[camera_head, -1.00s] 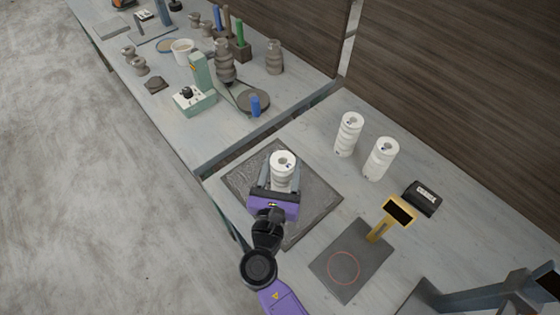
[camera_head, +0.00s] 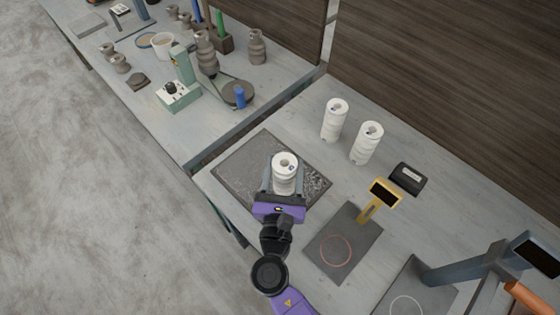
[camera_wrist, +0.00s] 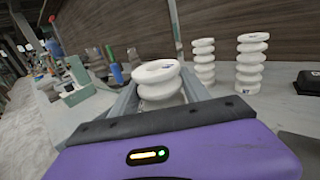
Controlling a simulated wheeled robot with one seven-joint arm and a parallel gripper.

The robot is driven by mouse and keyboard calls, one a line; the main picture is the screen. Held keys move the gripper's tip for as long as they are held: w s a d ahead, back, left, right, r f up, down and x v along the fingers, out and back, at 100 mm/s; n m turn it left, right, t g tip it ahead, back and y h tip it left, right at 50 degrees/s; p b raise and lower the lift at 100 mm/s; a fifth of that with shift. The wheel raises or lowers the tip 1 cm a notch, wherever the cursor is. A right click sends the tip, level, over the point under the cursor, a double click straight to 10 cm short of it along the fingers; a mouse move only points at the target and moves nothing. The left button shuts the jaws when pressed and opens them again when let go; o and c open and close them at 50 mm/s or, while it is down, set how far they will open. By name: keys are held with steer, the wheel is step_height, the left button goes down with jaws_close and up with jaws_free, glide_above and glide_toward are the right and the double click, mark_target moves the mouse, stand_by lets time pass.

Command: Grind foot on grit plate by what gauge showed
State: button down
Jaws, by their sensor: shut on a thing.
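My gripper (camera_head: 283,192) is shut on a white ribbed ceramic piece (camera_head: 285,163) with a hole in its top. It holds the piece upright over the right part of the dark grit plate (camera_head: 240,172). The piece's foot is hidden by the gripper, so I cannot tell whether it touches the plate. In the wrist view the held piece (camera_wrist: 158,80) stands between the two fingers. A gauge with a yellow post and dark screen (camera_head: 384,192) stands on a grey base with a red circle (camera_head: 336,250), right of the plate. Its screen shows no readable value.
Two more white ribbed pieces (camera_head: 334,120) (camera_head: 367,143) stand upright behind the plate. A black box (camera_head: 408,178) lies right of them. A blue-grey stand with a screen (camera_head: 470,262) is at the lower right. Another table with clay pots (camera_head: 257,47) lies beyond a gap.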

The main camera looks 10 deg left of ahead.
steer(key=shift+s+d, duration=0.15)
steer(key=shift+d, duration=0.1)
steer(key=shift+w+a+f, duration=0.1)
steer(key=shift+w+a, duration=0.4)
steer(key=shift+a, duration=0.2)
steer(key=shift+w+a, duration=0.5)
steer(key=shift+a, duration=0.2)
steer(key=shift+w+a+r+b, duration=0.15)
steer(key=shift+w+a+b, duration=0.25)
steer(key=shift+w+a, duration=0.6)
steer(key=shift+w+a+r+b, duration=0.1)
steer(key=shift+w+a+b, duration=0.25)
steer(key=shift+w+a, duration=0.65)
steer(key=shift+s+a, duration=0.15)
steer(key=shift+a, duration=0.15)
steer(key=shift+w+a+b, duration=0.55)
steer(key=shift+w+a, duration=0.25)
steer(key=shift+a, duration=0.25)
steer(key=shift+r+p, duration=2.45)
